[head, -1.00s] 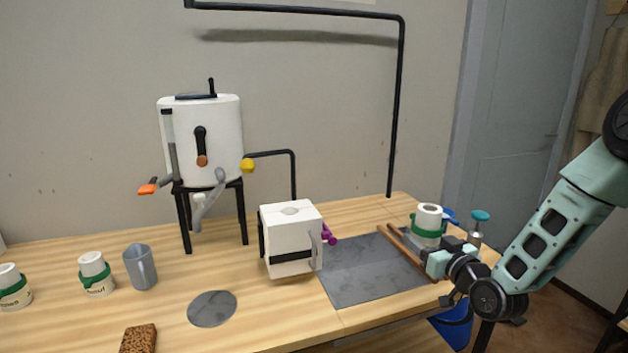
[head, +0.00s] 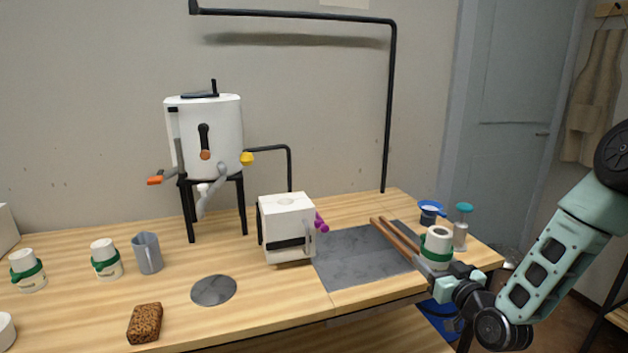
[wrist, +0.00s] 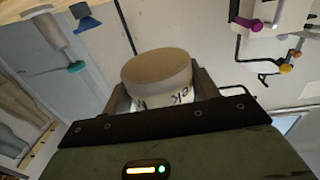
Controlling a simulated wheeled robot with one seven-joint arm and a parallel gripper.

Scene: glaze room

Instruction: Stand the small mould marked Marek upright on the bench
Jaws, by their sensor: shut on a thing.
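My gripper (head: 435,264) is shut on a small white mould (head: 438,242) with a green band, near the bench's right front corner. The wooden bench (head: 80,318) runs across the head view.
Wooden sticks (head: 395,237) lie on a grey slab (head: 350,268) left of my gripper. A blue funnel-like item (head: 431,211) and a teal-topped bottle (head: 461,228) stand behind it. Two similar moulds (head: 28,272) (head: 106,262) stand far left. The bench's front left has bare room.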

